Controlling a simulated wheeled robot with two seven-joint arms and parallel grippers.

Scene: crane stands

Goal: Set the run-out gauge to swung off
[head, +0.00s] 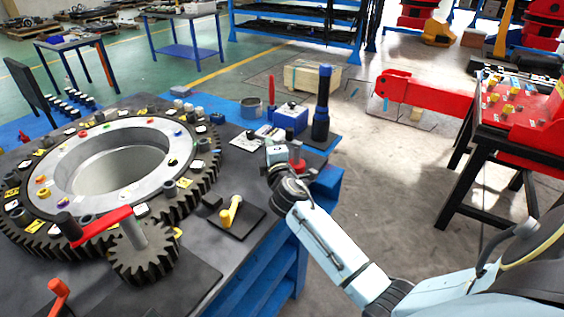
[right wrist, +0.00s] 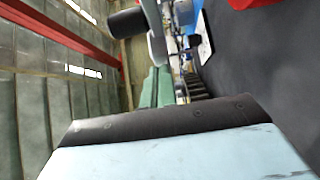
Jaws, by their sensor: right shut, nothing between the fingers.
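My right gripper (head: 277,153) is shut and empty over the right edge of the workbench (head: 205,255). A red upright part (head: 297,156) shows right beside it; I cannot tell whether they touch. No part is clearly marked as the run-out gauge. A yellow lever (head: 231,210) stands on a small black plate left of my right gripper, apart from it. A red arm with a black knob (head: 100,225) sits over a small gear (head: 145,257). In the right wrist view my own pale blue casing fills the bottom and hides much. My left gripper is not in view.
A large toothed ring (head: 45,212) covers the bench's left. A tall blue-and-black cylinder (head: 321,115) and a blue box (head: 290,118) stand just beyond my right gripper. An orange handle (head: 58,288) is at the near left. Open floor (head: 390,165) lies right of the bench.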

